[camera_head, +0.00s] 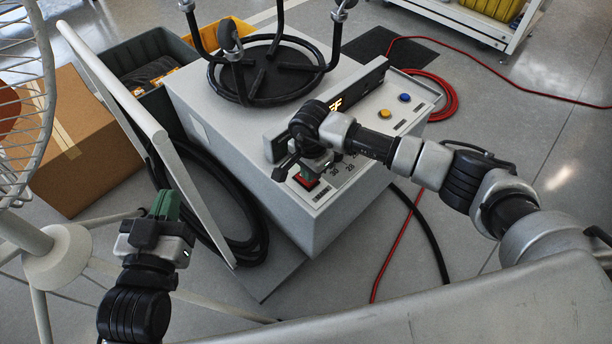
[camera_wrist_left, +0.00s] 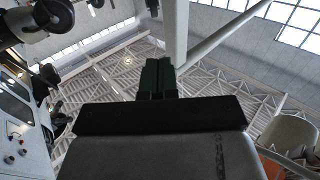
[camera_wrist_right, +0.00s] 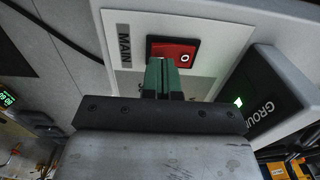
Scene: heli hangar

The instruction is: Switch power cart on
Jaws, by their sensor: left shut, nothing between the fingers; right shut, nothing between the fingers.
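The power cart (camera_head: 200,125) is a pale grey box in the middle of the head view. Its sloping panel has a partly hidden display with orange lettering (camera_head: 336,103). The red main switch (camera_head: 306,181) is at the panel's near corner. In the right wrist view the red switch (camera_wrist_right: 185,50) shows a white "O" beside a "MAIN" label (camera_wrist_right: 124,45). My right gripper (camera_wrist_right: 164,64) is shut and empty, with its green fingertips at the switch's lower edge; I cannot tell whether they touch. My left gripper (camera_head: 167,200) is shut and empty, pointing up left of the cart.
A blue button (camera_head: 404,98) and a yellow button (camera_head: 385,113) are on the panel. Black cable hangs beside the cart's handle (camera_head: 115,90). A cardboard box (camera_head: 95,150) and a dark crate (camera_head: 160,45) stand left. A red hose (camera_head: 480,73) lies on the floor.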

